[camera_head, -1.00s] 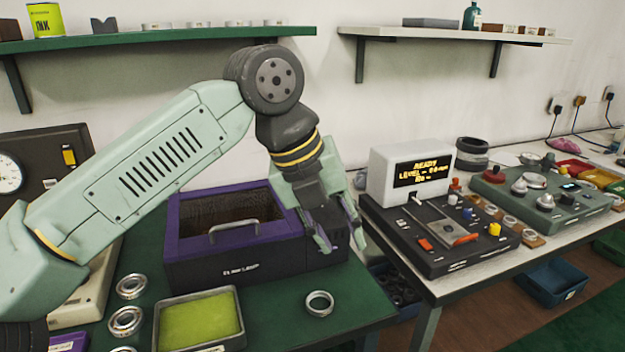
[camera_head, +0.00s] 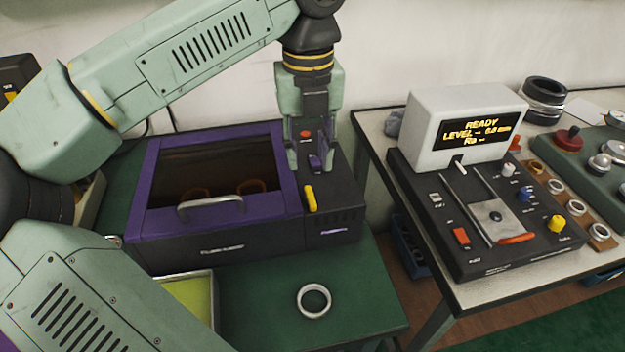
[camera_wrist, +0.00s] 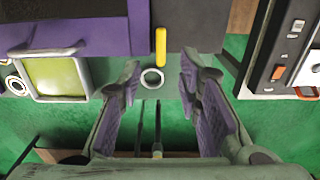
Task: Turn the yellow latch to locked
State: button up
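The yellow latch (camera_head: 310,198) is a short bar on the dark right-hand section of the purple-framed machine (camera_head: 214,248). It points roughly front to back. In the wrist view the latch (camera_wrist: 160,47) stands upright in the picture, beyond my fingertips and roughly centred between them. My gripper (camera_head: 308,164) points down over that dark section, just behind the latch in the head view. In the wrist view my gripper (camera_wrist: 160,78) has its purple-padded fingers well apart with nothing between them. I see no contact with the latch.
The machine's windowed lid has a grey handle (camera_head: 211,205); ring shapes show dimly behind the window. A red button (camera_head: 305,134) sits near my fingers. A loose ring (camera_head: 313,300) and a green-lined tray (camera_head: 190,300) lie in front.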

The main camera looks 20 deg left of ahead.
aim_at(310, 193)
notch_tip(310, 193, down, 8)
jog(key=shift+f, duration=0.15)
dwell(0.3)
grip_shut()
dwell(0.4)
